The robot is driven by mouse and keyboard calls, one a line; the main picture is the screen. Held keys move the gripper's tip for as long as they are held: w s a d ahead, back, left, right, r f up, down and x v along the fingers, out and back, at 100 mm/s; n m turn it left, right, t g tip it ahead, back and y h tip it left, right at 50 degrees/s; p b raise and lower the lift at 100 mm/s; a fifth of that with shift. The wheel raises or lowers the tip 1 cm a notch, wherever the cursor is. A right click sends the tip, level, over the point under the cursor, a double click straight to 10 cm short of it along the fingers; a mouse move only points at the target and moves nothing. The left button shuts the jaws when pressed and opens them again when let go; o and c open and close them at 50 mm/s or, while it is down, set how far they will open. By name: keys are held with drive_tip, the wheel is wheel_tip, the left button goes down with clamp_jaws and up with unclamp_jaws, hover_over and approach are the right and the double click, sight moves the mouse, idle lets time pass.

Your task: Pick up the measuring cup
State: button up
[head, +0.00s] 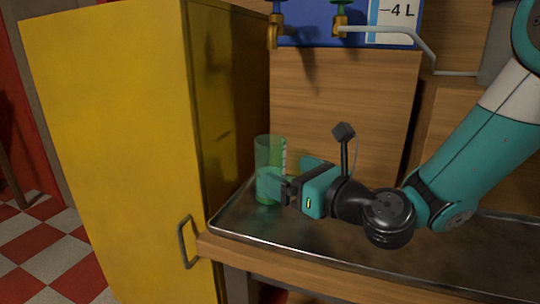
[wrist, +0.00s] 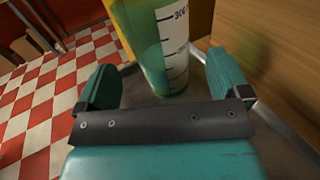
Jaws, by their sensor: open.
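The measuring cup (head: 269,160) is a tall, see-through green cylinder with a white scale. It stands upright on the metal tray (head: 330,250), near its left end, beside the yellow cabinet. In the wrist view the cup (wrist: 165,45) is just beyond my gripper, and its scale marks face right. My gripper (head: 284,190) reaches in from the right at the cup's lower part. In the wrist view the open fingers of my gripper (wrist: 165,88) lie on either side of the cup's line. I cannot tell whether either finger touches it.
A tall yellow cabinet (head: 120,150) with a handle (head: 186,243) stands close on the left. A wooden panel (head: 345,110) is behind the tray. Brass taps (head: 275,30) and a pipe hang above. The tray right of the cup is bare beneath my arm.

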sight(269, 163)
drive_tip(key=p+x, duration=0.2)
drive_tip(key=x, duration=0.4)
drive_tip(key=shift+w+a, duration=0.1)
drive_tip(key=shift+w, duration=0.1)
drive_tip(key=c, duration=1.2)
wheel_tip(269, 163, up, 12)
drive_tip(key=p, duration=0.7)
drive_tip(key=shift+p, duration=0.4)
wheel_tip(269, 163, up, 3)
drive_tip(key=p, duration=0.3)
drive_tip(key=shift+p, duration=0.3)
